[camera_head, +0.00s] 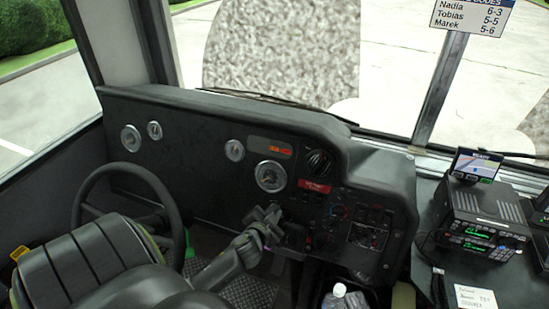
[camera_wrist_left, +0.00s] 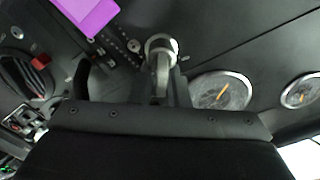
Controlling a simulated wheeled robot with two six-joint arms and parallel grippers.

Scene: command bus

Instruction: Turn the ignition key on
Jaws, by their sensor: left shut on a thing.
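The ignition key shows in the left wrist view as a grey metal piece (camera_wrist_left: 161,72) below a round silver lock collar (camera_wrist_left: 161,44) on the black dash panel. My left gripper (camera_head: 268,213) reaches the dash below the large gauge in the head view, and its jaws hide the key there. In the left wrist view the gripper's dark body fills the bottom, and the jaws are shut on the key. The key's exact turn angle cannot be told. My right gripper is in neither view.
A steering wheel (camera_head: 128,205) stands left of my left arm. The dash carries a large gauge (camera_head: 270,176), a dark rotary knob (camera_head: 319,162) and a red label (camera_head: 314,187). A purple piece (camera_wrist_left: 86,12) lies close to the lock. Radio units (camera_head: 482,222) sit at right.

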